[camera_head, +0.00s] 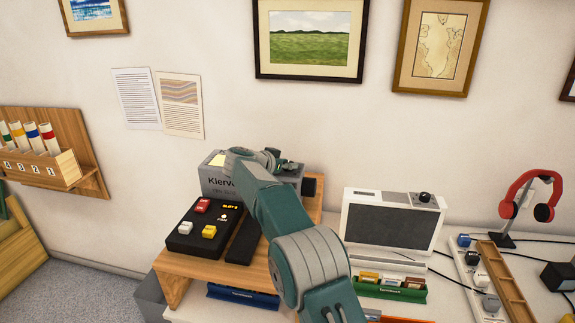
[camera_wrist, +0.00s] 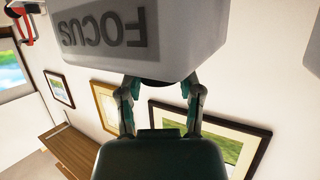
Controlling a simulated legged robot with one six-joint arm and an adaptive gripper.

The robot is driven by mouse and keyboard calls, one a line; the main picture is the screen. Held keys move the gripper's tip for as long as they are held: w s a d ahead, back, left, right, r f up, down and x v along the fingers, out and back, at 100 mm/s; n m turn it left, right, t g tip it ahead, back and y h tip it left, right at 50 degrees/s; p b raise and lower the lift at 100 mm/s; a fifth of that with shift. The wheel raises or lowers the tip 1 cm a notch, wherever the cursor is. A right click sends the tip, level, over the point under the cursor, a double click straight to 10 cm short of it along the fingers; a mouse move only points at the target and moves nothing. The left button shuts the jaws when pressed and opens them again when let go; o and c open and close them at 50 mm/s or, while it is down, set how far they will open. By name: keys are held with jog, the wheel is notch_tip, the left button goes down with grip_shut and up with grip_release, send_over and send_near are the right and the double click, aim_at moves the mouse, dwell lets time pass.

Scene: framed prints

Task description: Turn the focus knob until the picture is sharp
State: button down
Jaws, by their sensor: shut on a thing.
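A grey box marked "Klerv…" (camera_head: 212,182), its label partly covered by my arm, stands on a wooden stand. In the wrist view its grey housing (camera_wrist: 190,30) carries the word FOCUS, seen upside down. My gripper (camera_head: 284,163) is at the top of this box in the head view. In the wrist view my gripper's fingers (camera_wrist: 162,86) close on either side of a dark round focus knob (camera_wrist: 160,83), only partly visible. A blank dark screen in a white casing (camera_head: 388,226) stands to the right.
A black control panel (camera_head: 190,240) with red, white and yellow buttons sits left of my arm. A small black knob (camera_head: 425,197) is on the white casing. Red headphones (camera_head: 522,200) and a power strip (camera_head: 470,265) are at right. Framed prints hang behind.

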jog(key=shift+w+a+m+g+h, duration=0.1)
jog(key=shift+a+m+g+h, duration=0.1)
jog(key=shift+m+g+h, duration=0.6)
jog(key=shift+c, duration=1.3)
grip_release()
jog(key=shift+a, duration=0.2)
jog(key=shift+d, duration=0.1)
jog(key=shift+r, duration=0.15)
jog(key=v, duration=1.2)
